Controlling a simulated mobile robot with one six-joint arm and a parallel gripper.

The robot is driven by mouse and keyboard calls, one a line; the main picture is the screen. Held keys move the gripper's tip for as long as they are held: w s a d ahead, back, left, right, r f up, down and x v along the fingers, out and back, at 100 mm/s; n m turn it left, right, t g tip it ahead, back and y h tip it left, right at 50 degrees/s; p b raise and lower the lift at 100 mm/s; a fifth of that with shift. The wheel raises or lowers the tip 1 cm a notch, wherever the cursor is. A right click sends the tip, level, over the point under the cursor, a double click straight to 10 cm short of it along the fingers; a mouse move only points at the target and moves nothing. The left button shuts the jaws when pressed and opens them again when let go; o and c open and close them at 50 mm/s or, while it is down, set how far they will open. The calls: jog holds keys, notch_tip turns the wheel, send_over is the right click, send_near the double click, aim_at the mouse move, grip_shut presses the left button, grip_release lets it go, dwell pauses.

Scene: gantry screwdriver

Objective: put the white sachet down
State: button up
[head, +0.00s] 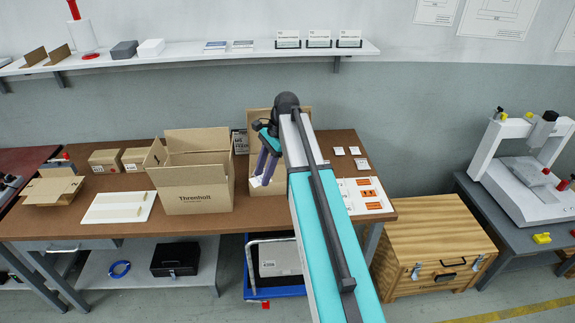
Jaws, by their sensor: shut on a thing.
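My gripper (260,178) has purple fingers and points down over the workbench, left of the teal and white arm. It is shut on a small white sachet (256,182), which shows at the fingertips. The sachet is held in front of an open cardboard box (254,119) that my arm partly hides. I cannot tell from this view whether the sachet is above or inside that box. Several small white packets (339,151) lie on the bench to the right of the arm.
A large open box marked Threnholt (199,198) stands left of my gripper. A white board (118,207) and small closed boxes (105,161) lie farther left. A white sheet with orange pieces (366,195) lies right. A wooden chest (430,245) stands on the floor.

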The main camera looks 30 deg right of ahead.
jog(key=s+a+r+n+g, duration=0.1)
jog(key=s+a+n+g, duration=0.1)
jog(key=a+n, duration=0.5)
jog(key=s+a, duration=0.1)
jog(key=a, duration=0.4)
jog(key=shift+a+r+n+g+h, duration=0.15)
jog(key=shift+n+g+h, duration=0.15)
jog(key=shift+g, duration=0.1)
jog(key=shift+s+a, duration=0.1)
